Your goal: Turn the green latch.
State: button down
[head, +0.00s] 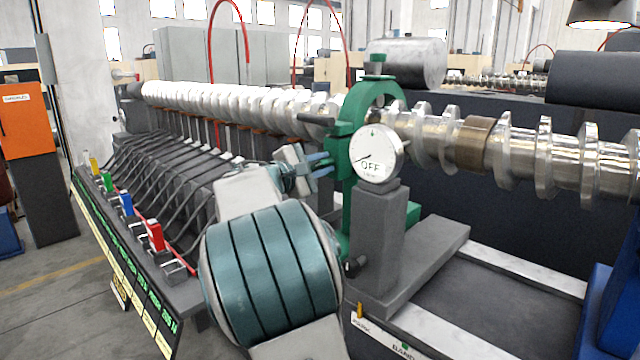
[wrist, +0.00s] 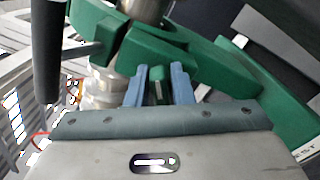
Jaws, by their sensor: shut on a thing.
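A green clamp ring (head: 350,110) stands around the silver screw shaft, with a dark handle (head: 316,119) sticking out to its left. My gripper (head: 322,166) reaches in from the left, its blue fingers at the clamp's left side below that handle. In the wrist view my gripper (wrist: 160,76) has its two blue fingers on either side of a narrow green piece, the green latch (wrist: 157,72). The fingers are shut on it. Much of the latch is hidden by the fingers; its turn angle is hard to tell. The green clamp body (wrist: 205,68) fills the space behind.
A round white gauge reading OFF (head: 376,153) stands on a grey post (head: 378,235) just right of my gripper. The long screw shaft (head: 430,138) runs across behind. Several coloured blocks, one red (head: 155,235), line the bench's left edge. A dark tray lies at front right.

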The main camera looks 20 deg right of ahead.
jog(key=m+b, duration=0.2)
jog(key=b, duration=0.1)
jog(key=f+m+b, duration=0.1)
jog(key=m+b, duration=0.1)
jog(key=shift+f+b, duration=0.15)
jog(key=shift+b, duration=0.25)
jog(key=shift+m+b, duration=1)
jog(key=shift+b, duration=0.2)
jog(key=shift+r, duration=0.2)
jog(key=c, duration=1.4)
grip_release()
jog(key=v, duration=1.4)
jog(key=shift+d+r+p, duration=0.1)
jog(key=shift+p, duration=0.2)
